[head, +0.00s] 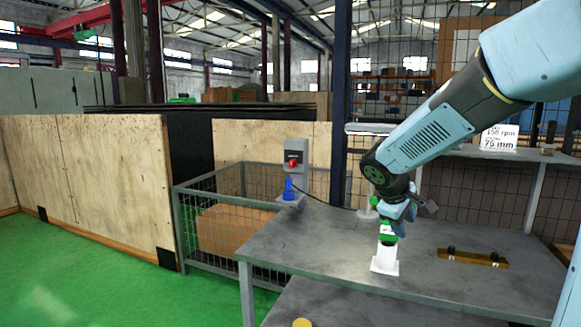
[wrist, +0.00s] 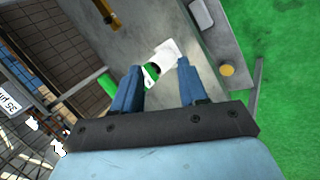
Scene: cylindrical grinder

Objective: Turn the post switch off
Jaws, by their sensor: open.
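The post switch (head: 296,152) is a grey box with a black plate and a red knob, standing at the far left corner of the grey table in the head view. The exact knob position is too small to read. A blue connector-like part (head: 289,189) sits below it. My gripper (head: 392,213) is open, well to the right of the switch, pointing down above a white holder (head: 385,260) with a green top. In the wrist view my gripper (wrist: 159,66) has its blue fingers apart, with the white and green holder (wrist: 166,52) showing between and beyond them. The switch is not identifiable there.
The grey table (head: 300,245) has clear room between the holder and the switch. A brass-coloured bar with black knobs (head: 472,258) lies to the right. A dark post (head: 340,100) and wire mesh stand behind. A white sign (head: 498,138) is on the back shelf.

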